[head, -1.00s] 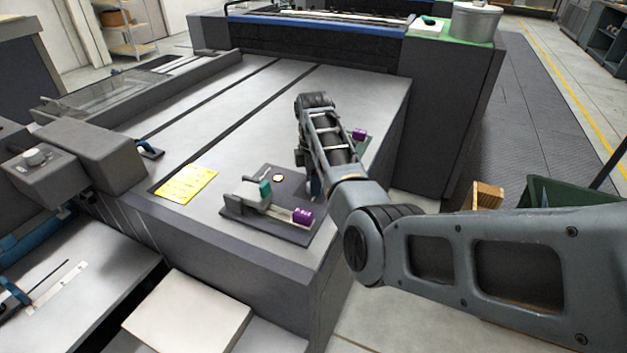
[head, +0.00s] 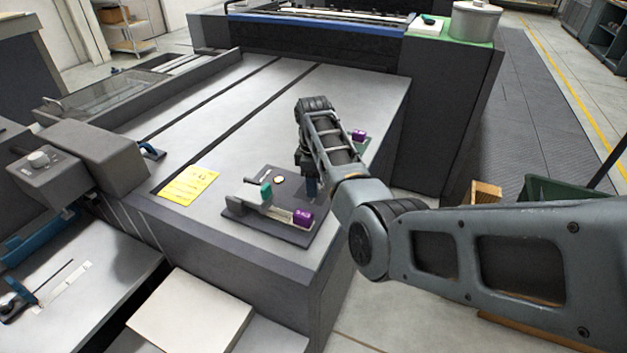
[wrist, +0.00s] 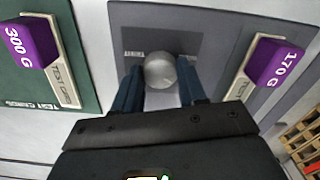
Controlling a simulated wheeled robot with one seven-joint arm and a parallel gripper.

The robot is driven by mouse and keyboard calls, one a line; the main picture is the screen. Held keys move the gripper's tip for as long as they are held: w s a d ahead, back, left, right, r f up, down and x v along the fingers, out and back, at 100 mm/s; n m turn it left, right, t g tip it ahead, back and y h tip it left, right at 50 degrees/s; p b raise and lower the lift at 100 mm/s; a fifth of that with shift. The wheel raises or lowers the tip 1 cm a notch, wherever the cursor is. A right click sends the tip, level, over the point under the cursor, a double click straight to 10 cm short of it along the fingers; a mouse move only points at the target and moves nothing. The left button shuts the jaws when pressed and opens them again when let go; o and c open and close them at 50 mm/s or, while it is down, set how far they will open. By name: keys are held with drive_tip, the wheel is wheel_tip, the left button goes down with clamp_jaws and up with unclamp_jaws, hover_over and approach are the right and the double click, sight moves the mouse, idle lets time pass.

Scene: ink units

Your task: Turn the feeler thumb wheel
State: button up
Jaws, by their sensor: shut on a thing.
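The feeler thumb wheel shows in the wrist view as a round silvery knob (wrist: 160,70) on a dark grey plate (wrist: 205,22). My gripper's two blue fingers (wrist: 160,90) are shut on it, one on each side. In the head view my gripper (head: 311,187) points down at the right part of the dark plate (head: 240,217) on the machine's front corner; my arm hides the wheel there.
A purple block marked 170 G (wrist: 276,62) is close to the right of my fingers; it lies at the plate's front in the head view (head: 303,217). A purple 300 G block (wrist: 33,42) sits on a green mat to the left. A yellow sheet (head: 188,186) lies flat.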

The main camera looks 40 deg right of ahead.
drive_tip(key=o, duration=1.1)
drive_tip(key=shift+c, duration=0.2)
drive_tip(key=shift+r, duration=0.15)
drive_tip(key=shift+r, duration=3.75)
